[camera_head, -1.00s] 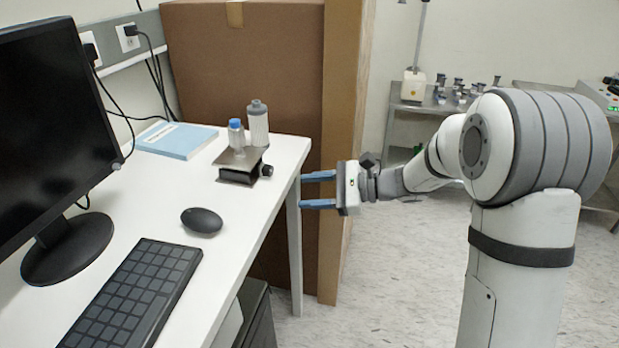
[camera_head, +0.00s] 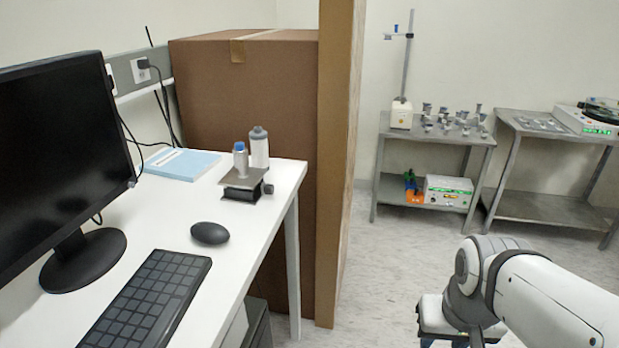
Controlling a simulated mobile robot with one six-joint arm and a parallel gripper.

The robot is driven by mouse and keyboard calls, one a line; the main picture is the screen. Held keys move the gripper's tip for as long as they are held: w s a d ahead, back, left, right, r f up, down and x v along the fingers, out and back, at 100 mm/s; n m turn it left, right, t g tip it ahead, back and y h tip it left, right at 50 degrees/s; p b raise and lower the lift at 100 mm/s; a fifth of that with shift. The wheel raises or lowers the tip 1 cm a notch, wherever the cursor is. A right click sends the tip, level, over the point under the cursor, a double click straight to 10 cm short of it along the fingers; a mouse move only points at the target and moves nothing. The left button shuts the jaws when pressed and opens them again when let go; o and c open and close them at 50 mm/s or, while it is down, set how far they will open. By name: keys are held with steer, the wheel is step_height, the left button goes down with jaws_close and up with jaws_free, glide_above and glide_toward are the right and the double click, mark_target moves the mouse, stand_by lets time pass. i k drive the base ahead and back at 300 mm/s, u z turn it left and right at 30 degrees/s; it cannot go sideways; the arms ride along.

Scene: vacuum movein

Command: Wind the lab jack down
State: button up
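The lab jack (camera_head: 245,184) stands near the far right corner of the white desk. It has a grey top plate over a dark base, with a dark knob (camera_head: 268,188) on its right side. The plate looks low over the base. A small bottle with a blue cap (camera_head: 240,160) stands upright on the plate. My gripper (camera_head: 447,343) is at the bottom edge of the view, right of the desk and far from the jack.
A grey bottle (camera_head: 259,148) stands right behind the jack. A mouse (camera_head: 210,233), keyboard (camera_head: 150,300), monitor (camera_head: 60,140) and blue book (camera_head: 182,164) are on the desk. A large cardboard box (camera_head: 250,90) stands behind the desk. Steel carts stand at the back right. The floor between is clear.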

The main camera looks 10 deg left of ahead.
mark_target(269, 188)
steer(key=k, duration=1.4)
steer(key=z, duration=1)
steer(key=i, duration=1.75)
steer(key=u, duration=2.15)
steer(key=i, duration=1)
steer(key=z, duration=0.05)
